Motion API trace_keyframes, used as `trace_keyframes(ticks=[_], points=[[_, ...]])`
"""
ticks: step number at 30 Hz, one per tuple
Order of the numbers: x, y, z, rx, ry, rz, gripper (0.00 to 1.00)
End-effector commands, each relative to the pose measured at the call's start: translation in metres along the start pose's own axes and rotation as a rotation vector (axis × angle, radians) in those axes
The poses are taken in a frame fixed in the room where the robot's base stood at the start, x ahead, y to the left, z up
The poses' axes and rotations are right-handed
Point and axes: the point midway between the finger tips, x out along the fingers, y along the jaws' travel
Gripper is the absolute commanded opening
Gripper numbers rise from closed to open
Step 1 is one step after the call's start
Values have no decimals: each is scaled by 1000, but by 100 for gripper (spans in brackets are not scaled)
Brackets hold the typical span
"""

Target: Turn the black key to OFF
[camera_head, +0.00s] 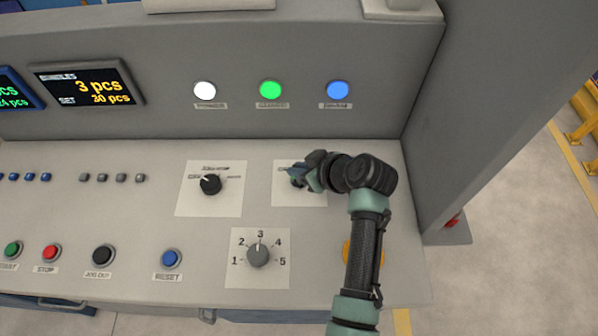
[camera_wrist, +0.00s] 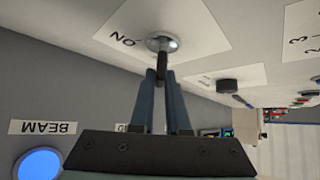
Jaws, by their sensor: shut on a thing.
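The black key (camera_wrist: 162,70) sits in a round silver lock (camera_wrist: 163,42) on a white label plate (camera_wrist: 205,22), in the wrist view. The word ON shows upside down on the plate to the left of the lock. My gripper (camera_wrist: 162,82) is shut on the black key, with a fingertip on each side of it. In the head view my gripper (camera_head: 303,178) is over the label plate (camera_head: 289,196) on the right of the panel. There it hides the key and most of the plate's print. The OFF mark cannot be made out.
A black selector knob (camera_head: 210,185) is left of the key plate. A grey numbered dial (camera_head: 258,255) is below it, and a yellow part (camera_head: 349,253) is partly behind my arm. White, green and blue lamps (camera_head: 270,90) line the upright panel behind.

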Motion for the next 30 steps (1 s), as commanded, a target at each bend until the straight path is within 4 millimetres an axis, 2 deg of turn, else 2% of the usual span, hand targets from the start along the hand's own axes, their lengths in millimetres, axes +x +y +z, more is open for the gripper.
trace_keyframes(ticks=[19,20,24,30], points=[[1,-1,3,-32,-9,-36,0],[1,-1,3,-32,-9,-36,19],[0,0,2,-32,-7,-35,44],[0,0,2,-32,-5,-34,44]])
